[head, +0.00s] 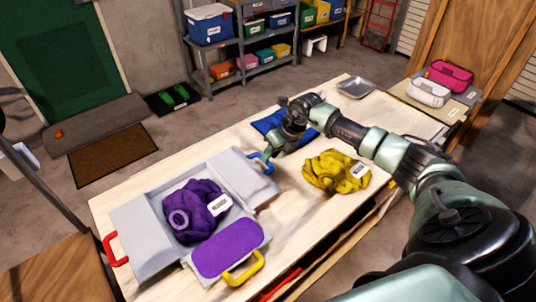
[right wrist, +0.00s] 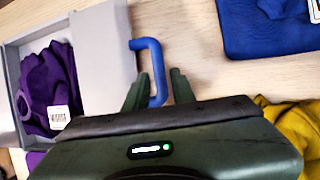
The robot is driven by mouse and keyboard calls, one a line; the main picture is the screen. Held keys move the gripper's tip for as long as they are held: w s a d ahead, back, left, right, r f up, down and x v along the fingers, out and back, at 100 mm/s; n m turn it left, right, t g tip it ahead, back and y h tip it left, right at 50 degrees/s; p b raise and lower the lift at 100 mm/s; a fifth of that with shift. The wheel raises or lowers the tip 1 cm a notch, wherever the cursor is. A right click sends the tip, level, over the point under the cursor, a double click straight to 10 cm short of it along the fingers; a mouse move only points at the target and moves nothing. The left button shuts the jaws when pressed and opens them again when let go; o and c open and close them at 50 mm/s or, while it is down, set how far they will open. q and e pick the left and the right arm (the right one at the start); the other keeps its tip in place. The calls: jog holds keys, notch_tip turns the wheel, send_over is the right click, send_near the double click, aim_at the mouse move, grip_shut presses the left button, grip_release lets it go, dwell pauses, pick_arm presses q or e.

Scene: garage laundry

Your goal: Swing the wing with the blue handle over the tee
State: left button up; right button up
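A grey folding board lies on the table, with a bunched purple tee (head: 190,210) bearing a white tag on its middle. The wing with the blue handle (head: 238,175) lies spread out flat at the tee's upper right, away from it. Its blue handle (head: 262,163) points toward my right gripper (head: 270,155). In the right wrist view, the blue handle (right wrist: 157,72) stands between the two separated fingers of my right gripper (right wrist: 158,85); the fingers do not look closed on it. My left gripper is not in view.
A wing with a red handle (head: 112,250) lies out at the left. A purple panel with a yellow handle (head: 243,270) is at the front. A yellow cloth (head: 335,172) and a blue cloth (head: 268,122) lie near my right arm. A metal tray (head: 356,87) is farther back.

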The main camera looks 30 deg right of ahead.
jog(key=shift+x, duration=1.1)
grip_shut()
jog(key=shift+r, duration=0.1)
dwell(0.6)
